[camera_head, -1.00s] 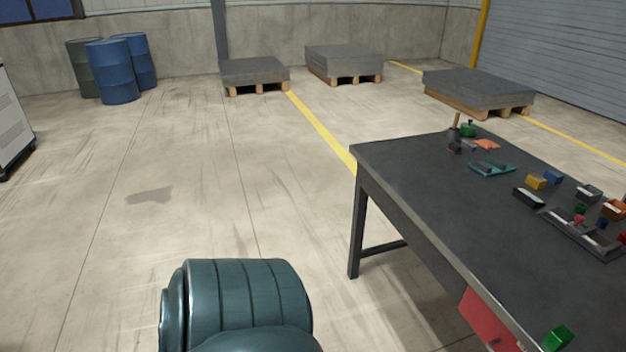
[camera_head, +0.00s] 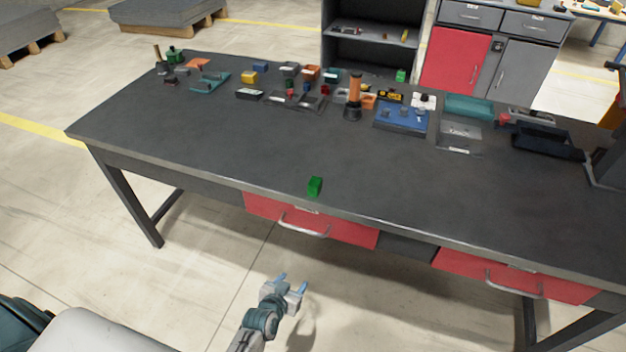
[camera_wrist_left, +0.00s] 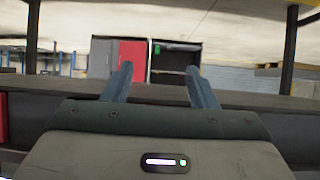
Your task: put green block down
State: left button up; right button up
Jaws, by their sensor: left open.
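A small green block (camera_head: 315,187) stands on the dark workbench (camera_head: 215,150) near its front edge, in the head view. My left gripper (camera_head: 291,282) is open and empty, below and in front of the bench's front edge, apart from the block. In the left wrist view my left gripper's two fingers (camera_wrist_left: 160,84) are spread with nothing between them. The block cannot be made out for sure in the wrist view. My right gripper is not in view.
Red drawers with handles (camera_head: 306,219) sit under the bench's front edge. Several small parts, trays and a blue box (camera_head: 401,117) line the back of the bench. A red-doored cabinet (camera_head: 455,60) stands behind. The bench's front middle is mostly clear around the block.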

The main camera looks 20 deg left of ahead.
aim_at(312, 187)
pick_arm(q)
jog(key=w+d+r+t+p, duration=0.1)
jog(key=w+r+t, duration=0.25)
jog(key=r, duration=0.95)
jog(key=w+r+t+p, duration=0.15)
jog(key=w+r, duration=0.25)
jog(key=r, duration=0.9)
jog(key=shift+t, duration=0.3)
jog(key=w, duration=0.3)
jog(key=w+p, duration=0.1)
jog(key=shift+w+d+f, duration=0.1)
jog(key=shift+w+f, duration=0.15)
jog(key=shift+w+f+p, duration=0.2)
jog(key=shift+w+p, duration=0.5)
jog(key=shift+w, duration=2.2)
jog(key=shift+s+r, duration=0.1)
jog(key=shift+c, duration=0.8)
grip_shut()
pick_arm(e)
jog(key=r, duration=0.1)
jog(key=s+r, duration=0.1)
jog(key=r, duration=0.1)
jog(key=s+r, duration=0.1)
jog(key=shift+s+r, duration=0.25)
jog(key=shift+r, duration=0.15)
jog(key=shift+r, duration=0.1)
